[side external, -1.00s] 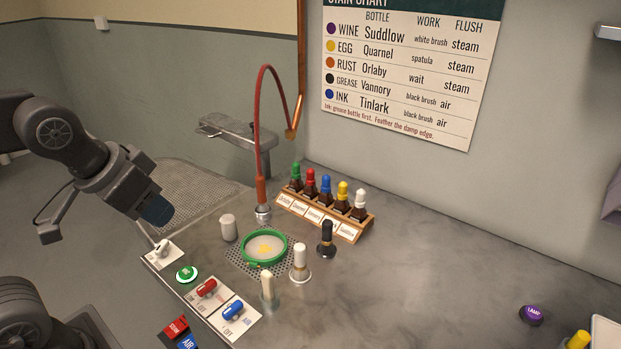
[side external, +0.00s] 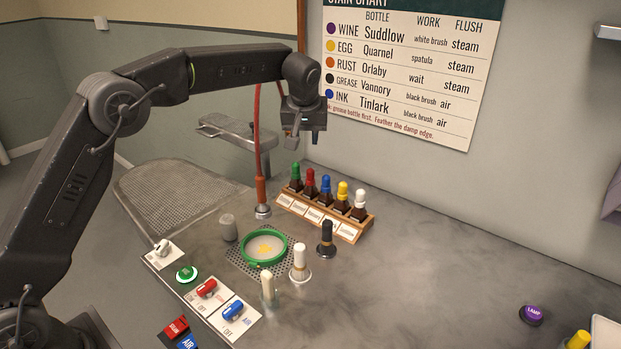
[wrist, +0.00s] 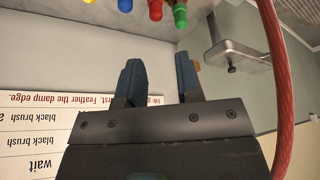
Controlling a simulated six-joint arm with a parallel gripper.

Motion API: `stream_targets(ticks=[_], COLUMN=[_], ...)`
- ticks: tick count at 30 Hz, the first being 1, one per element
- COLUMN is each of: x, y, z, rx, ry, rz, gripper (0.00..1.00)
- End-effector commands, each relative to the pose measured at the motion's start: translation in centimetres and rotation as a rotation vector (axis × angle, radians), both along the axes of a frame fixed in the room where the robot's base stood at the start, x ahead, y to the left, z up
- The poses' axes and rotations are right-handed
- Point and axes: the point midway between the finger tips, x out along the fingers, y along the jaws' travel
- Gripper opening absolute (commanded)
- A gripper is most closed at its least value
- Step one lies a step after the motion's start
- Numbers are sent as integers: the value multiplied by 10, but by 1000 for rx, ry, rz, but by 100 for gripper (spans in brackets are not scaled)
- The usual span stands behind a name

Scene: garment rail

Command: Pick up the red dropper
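The red dropper (side external: 310,178) is a red-topped dark bottle standing in the wooden rack, second from the left between the green and blue ones. Its red top also shows at the upper edge of the wrist view (wrist: 155,10). My gripper (side external: 303,140) is above the rack, with a gap over the red dropper. In the wrist view its two blue-grey fingers (wrist: 158,66) are apart with nothing between them.
The rack (side external: 350,232) also holds green (side external: 296,171), blue (side external: 326,184), yellow (side external: 342,190) and white (side external: 360,198) droppers. A red hose (side external: 257,150) hangs left of the gripper. Brushes and a green hoop (side external: 244,258) stand in front.

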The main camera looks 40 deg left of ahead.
Motion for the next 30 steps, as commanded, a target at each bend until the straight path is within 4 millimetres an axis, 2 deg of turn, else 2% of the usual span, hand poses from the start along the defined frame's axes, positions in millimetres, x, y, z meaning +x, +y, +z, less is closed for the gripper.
stream_targets(ticks=[3,8,18,26,30], x=[14,21,39,45,51], y=[1,4,19,23,27], z=[-16,-30,-86,-104,-123], rx=[3,4,3,3,3], ry=[1,1,1,1,2], rz=[32,44,41,41,41], gripper=[32,32,32,32,32])
